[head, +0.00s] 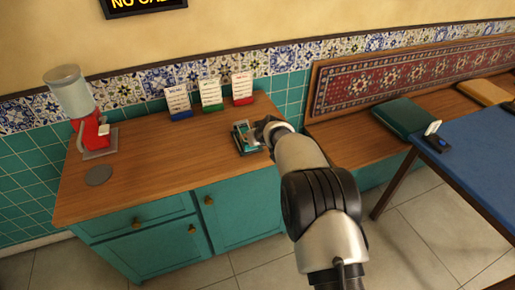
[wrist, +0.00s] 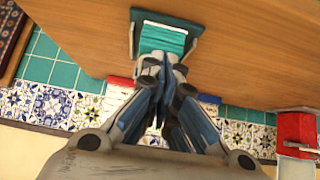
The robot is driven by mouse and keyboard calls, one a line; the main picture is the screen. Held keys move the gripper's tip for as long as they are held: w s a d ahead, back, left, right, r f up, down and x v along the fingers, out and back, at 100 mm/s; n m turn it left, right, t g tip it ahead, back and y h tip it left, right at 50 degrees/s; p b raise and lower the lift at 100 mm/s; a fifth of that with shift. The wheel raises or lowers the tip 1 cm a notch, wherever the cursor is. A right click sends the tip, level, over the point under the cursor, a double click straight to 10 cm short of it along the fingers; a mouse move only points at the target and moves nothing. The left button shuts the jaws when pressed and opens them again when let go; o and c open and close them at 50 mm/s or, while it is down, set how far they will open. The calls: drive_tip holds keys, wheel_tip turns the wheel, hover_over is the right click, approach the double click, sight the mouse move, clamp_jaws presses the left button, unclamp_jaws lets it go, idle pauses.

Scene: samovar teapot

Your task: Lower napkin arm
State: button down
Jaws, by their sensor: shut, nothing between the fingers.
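A dark teal napkin holder (head: 241,139) with a lighter teal stack of napkins sits on the wooden counter, near its right end. It also shows at the top of the wrist view (wrist: 195,28), with a pale strip across the napkins. I cannot clearly tell which part is its arm or how it is set. My gripper (head: 263,129) is shut and empty, right beside the holder in the head view. In the wrist view my closed fingertips (wrist: 151,62) overlap the holder's near edge; whether they touch it I cannot tell.
Three menu cards (head: 210,95) stand behind the holder along the tiled wall. A red dispenser with a clear top (head: 91,133) and a grey disc (head: 98,175) are at the counter's left. A bench (head: 345,126) and a blue table (head: 480,150) lie to the right. The counter's middle is clear.

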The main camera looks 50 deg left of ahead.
wheel_tip(320, 180, up, 4)
drive_tip(key=p, duration=0.1)
drive_tip(key=s+d+f+b, duration=0.1)
drive_tip(key=s+d+f, duration=0.2)
drive_tip(key=d, duration=0.5)
drive_tip(key=shift+s+d+f, duration=0.35)
drive_tip(key=shift+d+f, duration=0.05)
drive_tip(key=shift+f, duration=0.4)
